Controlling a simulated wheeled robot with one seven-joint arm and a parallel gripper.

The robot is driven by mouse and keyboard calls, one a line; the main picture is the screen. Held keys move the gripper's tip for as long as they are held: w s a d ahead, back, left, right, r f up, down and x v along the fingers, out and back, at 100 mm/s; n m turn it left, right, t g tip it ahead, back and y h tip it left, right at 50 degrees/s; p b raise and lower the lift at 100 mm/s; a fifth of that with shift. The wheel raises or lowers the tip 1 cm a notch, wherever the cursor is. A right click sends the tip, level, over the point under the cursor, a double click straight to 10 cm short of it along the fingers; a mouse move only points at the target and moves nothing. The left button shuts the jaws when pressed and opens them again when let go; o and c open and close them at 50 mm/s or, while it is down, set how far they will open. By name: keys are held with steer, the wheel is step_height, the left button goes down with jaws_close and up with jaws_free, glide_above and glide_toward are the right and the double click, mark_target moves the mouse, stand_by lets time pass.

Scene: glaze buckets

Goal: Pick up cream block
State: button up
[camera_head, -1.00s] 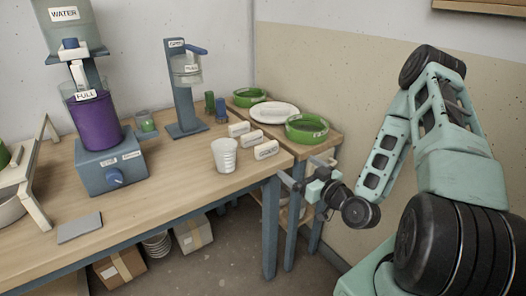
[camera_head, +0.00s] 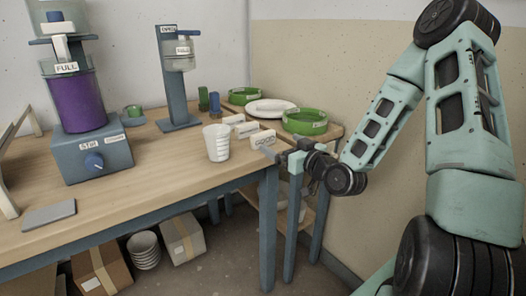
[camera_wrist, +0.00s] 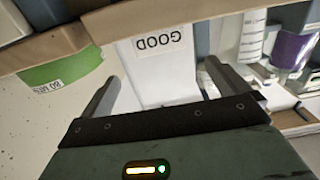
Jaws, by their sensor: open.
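A cream-white block labelled GOOD (camera_head: 263,139) stands on the table near its right front corner, beside a white ribbed cup. In the wrist view the GOOD block (camera_wrist: 150,82) appears upside down, in line with the gap between my fingers. My gripper (camera_head: 273,154) is at the table's right edge, close to this block. Its two fingers (camera_wrist: 163,88) are spread apart, and nothing is clamped between them. I cannot tell whether they touch the block. Two similar pale blocks (camera_head: 245,130) stand behind it.
The white cup (camera_head: 218,143) stands just left of the GOOD block. Green bowls (camera_head: 305,121) and a white plate (camera_head: 270,107) sit on the side table. A blue stand (camera_head: 175,85) and a purple-filled mixer (camera_head: 82,105) are farther left. The front middle tabletop is clear.

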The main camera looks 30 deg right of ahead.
mark_target(265, 134)
steer(key=w, duration=0.4)
steer(key=shift+w+a+p, duration=0.1)
steer(key=shift+w+p, duration=0.05)
steer(key=shift+p, duration=0.25)
steer(key=shift+w+a, duration=0.15)
steer(key=shift+w, duration=2.75)
steer(key=c, duration=1)
